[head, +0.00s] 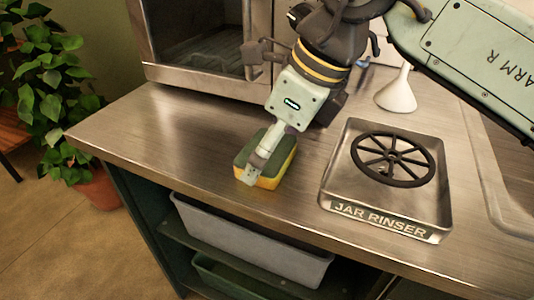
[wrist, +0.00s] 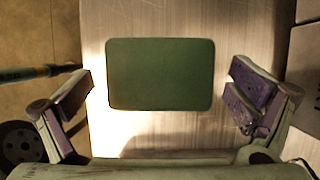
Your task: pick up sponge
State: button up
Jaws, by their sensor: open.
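The sponge (head: 270,177) is a yellow block with a green top, lying flat on the metal counter near its front edge. In the wrist view its green face (wrist: 160,74) fills the middle of the picture. My gripper (wrist: 163,98) is open, with one purple-padded finger to the left of the sponge and one to the right. Clear gaps show between the fingers and the sponge on both sides. In the head view my gripper (head: 262,165) is at the sponge and hides part of it; its exact height over the counter is hard to tell.
A jar rinser tray (head: 335,190) with a black spoked wheel sits to the right. A white funnel (head: 397,95) stands behind it. A metal appliance (head: 200,75) is at the back left. A grey bin (head: 255,250) sits on a shelf below the counter. The counter's left part is clear.

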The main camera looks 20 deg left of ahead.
jog(key=c, duration=0.7)
jog(key=shift+c, duration=0.2)
jog(key=shift+r, duration=0.2)
jog(key=shift+r, duration=0.65)
jog(key=shift+s+d+r, duration=0.1)
jog(key=shift+r, duration=0.4)
jog(key=shift+s+d+r, duration=0.1)
jog(key=shift+r, duration=0.35)
jog(key=s+d+r+b, duration=0.1)
jog(key=s+d+b, duration=0.1)
jog(key=s+d, duration=0.8)
jog(key=shift+s+r, duration=0.25)
jog(key=shift+s, duration=0.6)
jog(key=shift+d, duration=0.1)
